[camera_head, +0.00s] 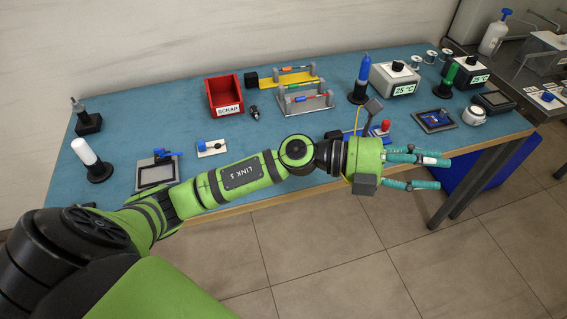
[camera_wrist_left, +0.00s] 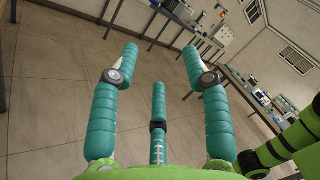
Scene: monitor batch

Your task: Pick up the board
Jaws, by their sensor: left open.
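A small blue board (camera_head: 436,119) lies on a dark flat holder (camera_head: 426,127) at the right part of the blue table. My left gripper (camera_head: 441,172) has teal fingers, is open and empty, and is off the table's front edge, lower in the picture than the board. In the left wrist view the fingers (camera_wrist_left: 160,62) are spread, with only floor and distant furniture beyond them. The board cannot be made out in that view. My right gripper is not in view.
Near the board are a grey pot (camera_head: 473,117), a dark-screened device (camera_head: 494,102) and a red-topped item (camera_head: 385,127) partly behind my wrist. A red scrap bin (camera_head: 224,93) is left of centre.

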